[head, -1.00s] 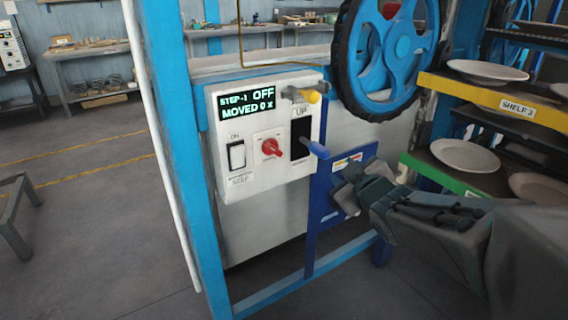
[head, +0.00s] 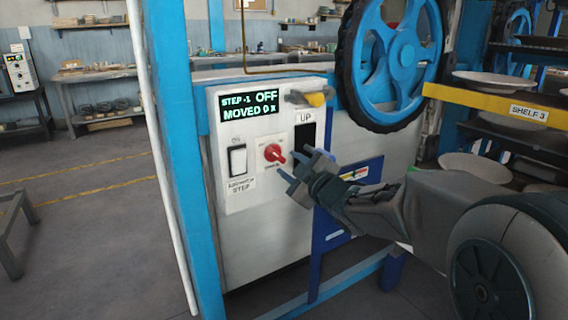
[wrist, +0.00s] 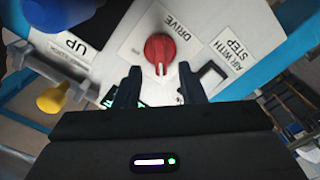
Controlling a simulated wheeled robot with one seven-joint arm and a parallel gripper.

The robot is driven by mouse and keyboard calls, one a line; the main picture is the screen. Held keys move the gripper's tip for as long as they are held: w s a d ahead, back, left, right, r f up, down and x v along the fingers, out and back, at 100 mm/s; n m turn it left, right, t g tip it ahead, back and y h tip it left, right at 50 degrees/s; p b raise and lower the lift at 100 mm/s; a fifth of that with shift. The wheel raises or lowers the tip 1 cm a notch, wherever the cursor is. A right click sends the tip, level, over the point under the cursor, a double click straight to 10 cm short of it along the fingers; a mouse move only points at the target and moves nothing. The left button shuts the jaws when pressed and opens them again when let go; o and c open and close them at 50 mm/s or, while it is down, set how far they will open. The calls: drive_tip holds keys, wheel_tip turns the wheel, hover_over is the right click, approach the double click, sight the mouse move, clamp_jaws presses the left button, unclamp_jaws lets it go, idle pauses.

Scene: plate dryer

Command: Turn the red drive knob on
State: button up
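The red drive knob (head: 275,153) sits on the white control panel (head: 235,195), right of a white rocker switch (head: 237,160). In the wrist view the red knob (wrist: 159,50) shows beneath its "DRIVE" label, centred ahead of my two fingertips. The display (head: 249,105) reads "STEP-1 OFF" and "MOVED 0 X". My gripper (head: 300,172) is at the panel, just right of and below the knob. It shows open and empty in the wrist view (wrist: 158,78), its fingers apart on either side of the knob's line. I cannot tell whether they touch the panel.
A yellow-tipped lever (head: 314,99) sticks out above the "UP" slot; in the wrist view a blue handle (wrist: 60,12) is close by. A blue wheel (head: 394,60) is at upper right. The yellow shelf edge (head: 500,105) holds plates at right.

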sight(280, 157)
drive_tip(key=shift+x, duration=2.15)
clamp_jaws()
